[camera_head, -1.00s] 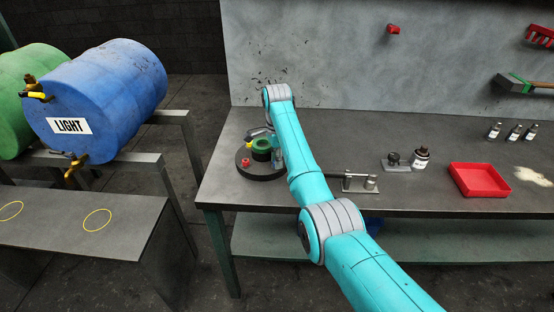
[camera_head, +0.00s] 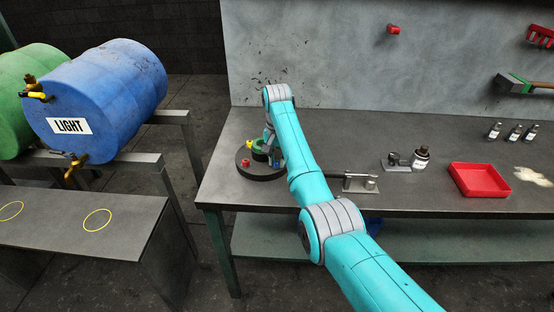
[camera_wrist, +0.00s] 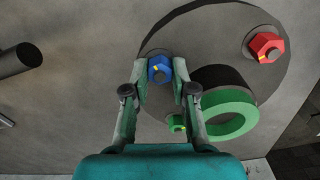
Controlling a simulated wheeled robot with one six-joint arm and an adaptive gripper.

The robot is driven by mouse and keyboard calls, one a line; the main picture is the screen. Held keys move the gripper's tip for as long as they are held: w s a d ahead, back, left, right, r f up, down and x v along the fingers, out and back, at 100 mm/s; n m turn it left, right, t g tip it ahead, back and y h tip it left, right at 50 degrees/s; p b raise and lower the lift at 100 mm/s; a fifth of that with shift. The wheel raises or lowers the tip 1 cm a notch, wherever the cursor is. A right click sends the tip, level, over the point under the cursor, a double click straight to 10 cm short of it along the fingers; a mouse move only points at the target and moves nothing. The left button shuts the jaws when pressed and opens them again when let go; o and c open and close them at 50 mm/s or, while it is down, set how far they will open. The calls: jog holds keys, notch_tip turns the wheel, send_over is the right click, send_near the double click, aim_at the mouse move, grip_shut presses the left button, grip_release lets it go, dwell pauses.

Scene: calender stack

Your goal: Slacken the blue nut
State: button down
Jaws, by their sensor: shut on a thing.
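The blue nut (camera_wrist: 160,69) sits near the rim of a dark round plate (camera_wrist: 205,35) and carries a yellow mark. My gripper (camera_wrist: 161,78) has one finger on each side of it and is shut on it. A red nut (camera_wrist: 265,46) stands on the plate to the right, and a small green nut (camera_wrist: 177,123) lies between my fingers, nearer the palm. A green ring-shaped piece (camera_wrist: 230,112) with a dark centre is beside my right finger. In the head view the plate (camera_head: 262,177) is at the bench's left end, and my arm partly hides it.
A blue drum (camera_head: 110,100) lies on a rack to the left. The bench behind the plate is clear.

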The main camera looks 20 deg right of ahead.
jog(key=n, duration=0.4)
jog(key=shift+f+n, duration=0.1)
jog(key=shift+n, duration=0.3)
jog(key=n, duration=1)
jog(key=shift+n, duration=0.4)
jog(key=shift+s+n, duration=0.1)
jog(key=shift+n, duration=2.2)
jog(key=c, duration=1)
grip_release()
jog(key=shift+o, duration=0.2)
